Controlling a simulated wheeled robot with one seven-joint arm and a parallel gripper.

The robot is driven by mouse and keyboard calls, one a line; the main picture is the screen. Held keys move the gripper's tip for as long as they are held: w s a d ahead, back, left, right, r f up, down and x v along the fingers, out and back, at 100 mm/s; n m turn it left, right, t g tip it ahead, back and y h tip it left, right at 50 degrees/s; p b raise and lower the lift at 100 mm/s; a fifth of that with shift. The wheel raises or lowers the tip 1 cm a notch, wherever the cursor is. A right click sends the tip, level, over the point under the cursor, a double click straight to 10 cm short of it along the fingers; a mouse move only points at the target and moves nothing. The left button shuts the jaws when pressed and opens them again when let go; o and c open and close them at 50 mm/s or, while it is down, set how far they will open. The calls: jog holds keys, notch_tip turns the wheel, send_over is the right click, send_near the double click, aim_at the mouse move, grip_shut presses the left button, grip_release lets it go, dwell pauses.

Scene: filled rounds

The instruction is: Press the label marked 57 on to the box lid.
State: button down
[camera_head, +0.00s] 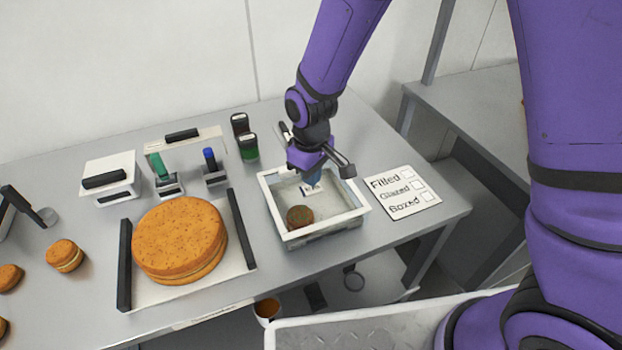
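A white-rimmed grey box (352,213) stands near the table's right end. Its upper face looks pale, and I cannot tell whether that is a lid or the inside floor. My gripper (314,172) is over the back part of the box, pointing down. A small blue piece shows right under it, and a small white label (311,189) with dark print shows just below. The print is too small to read as 57. The fingertips are hidden, so I cannot tell whether they grip the blue piece or whether the label touches the box.
A brown-green round (299,216) shows within the box outline. A checklist card (402,192) lies right of it.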

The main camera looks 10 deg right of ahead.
jog(key=shift+r, duration=2.9)
jog(key=shift+r, duration=0.1)
jog(key=s+d+r+m+t, duration=0.1)
jog(key=s+d+r+m, duration=0.1)
jog(key=d+r, duration=0.55)
jog(key=s+d+r+m+t, duration=0.1)
jog(key=s+d+r+m, duration=0.1)
jog(key=d+r, duration=0.5)
jog(key=s+d+r+m+t, duration=0.1)
jog(key=s+d+r+m, duration=0.1)
jog(key=s+d+r, duration=0.2)
jog(key=s+d+r+m+t, duration=0.2)
jog(key=s+d+r, duration=0.3)
jog(key=s, duration=0.5)
jog(key=shift+s+d+r+m, duration=0.25)
jog(key=shift+d+r+m, duration=0.05)
jog(key=shift+d+m, duration=0.3)
